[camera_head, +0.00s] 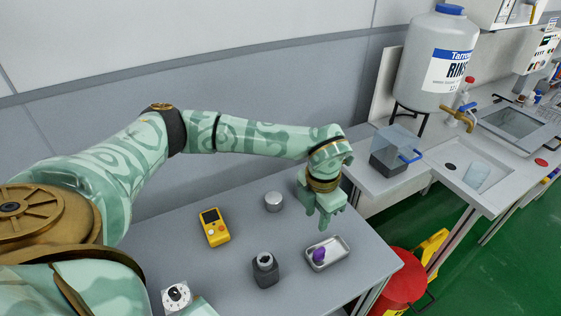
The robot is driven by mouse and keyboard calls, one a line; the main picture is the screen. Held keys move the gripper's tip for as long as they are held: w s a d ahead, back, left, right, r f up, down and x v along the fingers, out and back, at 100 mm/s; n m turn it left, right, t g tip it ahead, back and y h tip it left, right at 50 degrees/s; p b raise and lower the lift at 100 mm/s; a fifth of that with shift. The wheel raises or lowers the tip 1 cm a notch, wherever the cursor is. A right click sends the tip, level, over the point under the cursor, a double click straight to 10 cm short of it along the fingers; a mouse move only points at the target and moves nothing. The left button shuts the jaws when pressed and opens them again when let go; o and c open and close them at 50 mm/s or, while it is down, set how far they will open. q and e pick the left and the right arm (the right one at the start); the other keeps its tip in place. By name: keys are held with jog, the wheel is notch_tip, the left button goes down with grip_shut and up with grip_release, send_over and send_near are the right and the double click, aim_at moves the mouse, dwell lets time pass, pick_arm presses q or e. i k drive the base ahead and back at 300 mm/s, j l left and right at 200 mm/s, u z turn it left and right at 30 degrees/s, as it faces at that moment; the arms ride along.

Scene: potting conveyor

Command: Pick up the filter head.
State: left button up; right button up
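My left gripper (322,214) points down above the table's far right part, just behind a small metal tray (343,258). Its pale green fingers look apart, with nothing seen between them. A purple piece (319,255) lies in the tray. A dark grey block-like part with a round top opening (265,268) stands on the table left of the tray. A short silver-grey cylinder (273,202) stands farther back. I cannot tell for sure which of these is the filter head. None touches the gripper. My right gripper is out of view.
A yellow handheld device (214,227) lies on the grey table (240,214) left of the cylinder. A white item with a dark round face (177,296) shows at the bottom left. A red bin (402,286) stands beyond the right edge. A sink counter with a rinse tank (428,80) is farther right.

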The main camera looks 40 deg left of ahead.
aim_at(265, 266)
jog(key=u, duration=1.4)
